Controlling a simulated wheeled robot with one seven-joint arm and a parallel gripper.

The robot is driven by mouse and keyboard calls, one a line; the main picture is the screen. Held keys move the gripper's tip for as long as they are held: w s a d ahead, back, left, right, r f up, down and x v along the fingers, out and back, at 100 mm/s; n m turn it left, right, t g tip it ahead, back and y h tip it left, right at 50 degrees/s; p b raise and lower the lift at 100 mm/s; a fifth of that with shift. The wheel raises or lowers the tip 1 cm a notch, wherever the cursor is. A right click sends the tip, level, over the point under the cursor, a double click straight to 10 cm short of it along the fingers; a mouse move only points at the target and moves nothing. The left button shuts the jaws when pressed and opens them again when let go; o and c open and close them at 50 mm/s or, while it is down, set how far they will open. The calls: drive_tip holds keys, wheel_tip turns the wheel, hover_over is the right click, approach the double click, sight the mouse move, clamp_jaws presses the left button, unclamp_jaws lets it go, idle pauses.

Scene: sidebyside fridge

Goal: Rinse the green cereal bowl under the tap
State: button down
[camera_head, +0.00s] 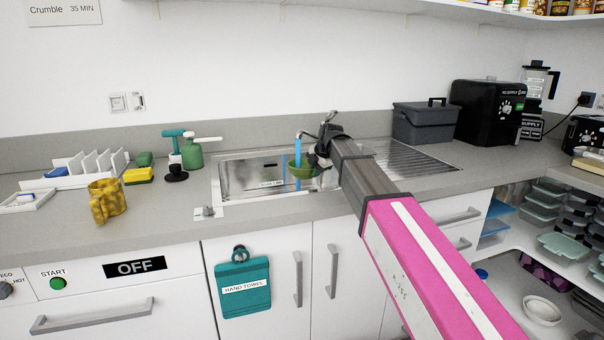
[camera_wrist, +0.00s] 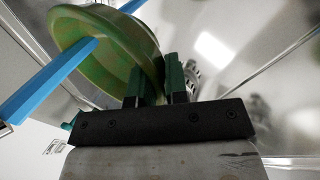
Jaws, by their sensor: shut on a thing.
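The green cereal bowl (camera_head: 300,171) is held over the metal sink (camera_head: 240,180) in the head view. My gripper (camera_head: 322,160) is shut on its right rim. In the wrist view the bowl (camera_wrist: 108,48) looks tilted, and the dark fingers of my gripper (camera_wrist: 155,85) grip its edge. A blue stream of water (camera_head: 298,148) runs down from the tap (camera_head: 327,122) into the bowl. The stream also shows in the wrist view (camera_wrist: 50,80). My arm hides part of the tap and the sink's right side.
A green spray bottle (camera_head: 193,155), a yellow sponge (camera_head: 138,175) and a yellow mug (camera_head: 107,202) stand left of the sink. A ridged drainer (camera_head: 410,160) lies to the right. A grey box (camera_head: 427,122) and a black appliance (camera_head: 487,110) stand behind it.

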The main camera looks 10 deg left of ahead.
drive_tip(key=shift+a, duration=0.1)
idle(0.3)
drive_tip(key=shift+s+a, duration=0.1)
drive_tip(key=shift+a, duration=0.3)
drive_tip(key=shift+d, duration=0.2)
drive_tip(key=shift+d, duration=0.35)
idle(0.3)
drive_tip(key=s+d, duration=0.2)
drive_tip(key=s, duration=0.5)
drive_tip(key=shift+s, duration=0.25)
idle(0.5)
